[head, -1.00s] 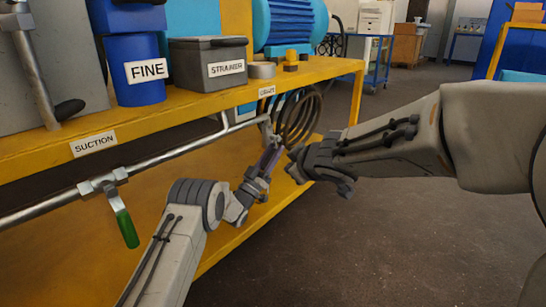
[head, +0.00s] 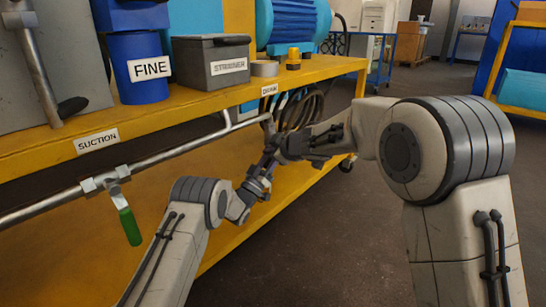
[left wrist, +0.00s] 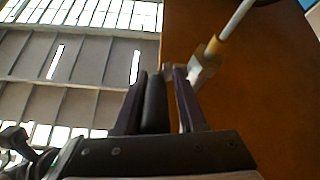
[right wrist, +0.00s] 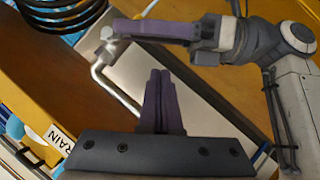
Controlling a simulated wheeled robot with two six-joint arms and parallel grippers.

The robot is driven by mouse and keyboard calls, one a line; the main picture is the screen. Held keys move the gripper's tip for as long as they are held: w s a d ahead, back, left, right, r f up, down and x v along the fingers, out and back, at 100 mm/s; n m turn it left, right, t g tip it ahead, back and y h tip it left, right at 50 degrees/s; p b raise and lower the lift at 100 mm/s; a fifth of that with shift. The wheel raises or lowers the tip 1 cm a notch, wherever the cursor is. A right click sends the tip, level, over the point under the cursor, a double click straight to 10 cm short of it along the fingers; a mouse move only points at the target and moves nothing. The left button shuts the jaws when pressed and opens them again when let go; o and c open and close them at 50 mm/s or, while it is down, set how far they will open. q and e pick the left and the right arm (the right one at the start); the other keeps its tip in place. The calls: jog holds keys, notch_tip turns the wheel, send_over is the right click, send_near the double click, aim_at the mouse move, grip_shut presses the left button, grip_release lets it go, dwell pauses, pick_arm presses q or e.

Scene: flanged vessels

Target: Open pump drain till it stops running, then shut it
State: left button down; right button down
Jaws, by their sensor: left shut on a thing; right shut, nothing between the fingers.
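The drain valve (right wrist: 108,42) sits at the end of a bent metal pipe below the DRAIN label (head: 270,90). My left gripper (head: 267,160) is shut on a dark lever grip (left wrist: 155,108) at this valve. The valve body (left wrist: 200,70) shows just beyond the fingers in the left wrist view. My right gripper (right wrist: 160,85) is shut and empty, close to the valve and the left fingers. In the head view the right gripper (head: 280,147) partly hides the valve. I cannot make out any running liquid.
The suction valve with a green handle (head: 130,226) is on the pipe at left. The yellow bench (head: 200,104) carries a blue FINE bin (head: 137,85), a STRAINER box (head: 212,75) and a blue pump. A dark coiled hose (head: 302,108) hangs behind the valve.

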pick_arm(q)
jog(key=shift+s+d+m+h, duration=0.2)
jog(key=shift+d+m+h, duration=0.1)
jog(key=shift+d+h, duration=0.15)
pick_arm(e)
jog(key=shift+w+d+f, duration=0.2)
jog(key=shift+w+f, duration=0.35)
jog(key=shift+f, duration=0.25)
jog(key=shift+w+d+f, duration=0.2)
jog(key=shift+w+f, duration=0.35)
jog(key=shift+f, duration=0.2)
pick_arm(q)
jog(key=shift+r, duration=0.1)
pick_arm(e)
jog(key=shift+w+d+f, duration=0.15)
jog(key=shift+w+f, duration=0.15)
jog(key=shift+f, duration=0.4)
pick_arm(q)
jog(key=c, duration=0.7)
grip_release()
jog(key=shift+o, duration=0.2)
jog(key=shift+a, duration=0.1)
jog(key=shift+w+a+y, duration=0.1)
jog(key=shift+a+y, duration=0.05)
jog(key=shift+y, duration=0.1)
pick_arm(e)
jog(key=shift+r, duration=0.1)
pick_arm(q)
jog(key=shift+a, duration=0.1)
